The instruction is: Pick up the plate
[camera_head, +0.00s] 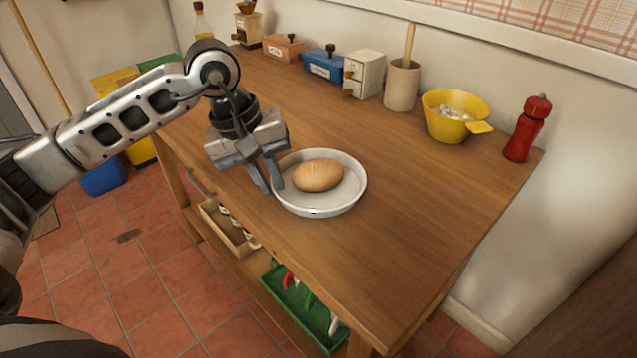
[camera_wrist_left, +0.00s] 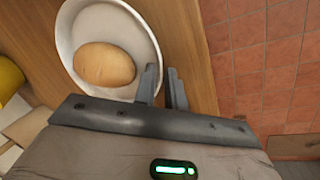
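A round white plate (camera_head: 345,205) with a raised rim lies on the wooden table near its front edge. A brown bread roll (camera_head: 318,175) sits in it. The plate (camera_wrist_left: 75,22) and the roll (camera_wrist_left: 104,64) also show in the left wrist view. My left gripper (camera_head: 272,188) is at the plate's left rim, pointing down. Its fingers (camera_wrist_left: 163,88) are close together with a narrow gap, one on the inner side of the rim and one outside. Whether they press on the rim is not clear. My right gripper is out of view.
A yellow bowl (camera_head: 457,105) and a red pepper mill (camera_head: 527,128) stand at the back right. A mortar (camera_head: 402,85), a white box (camera_head: 364,73) and a blue box (camera_head: 323,64) line the wall. A green crate (camera_head: 305,309) sits below. The tabletop right of the plate is clear.

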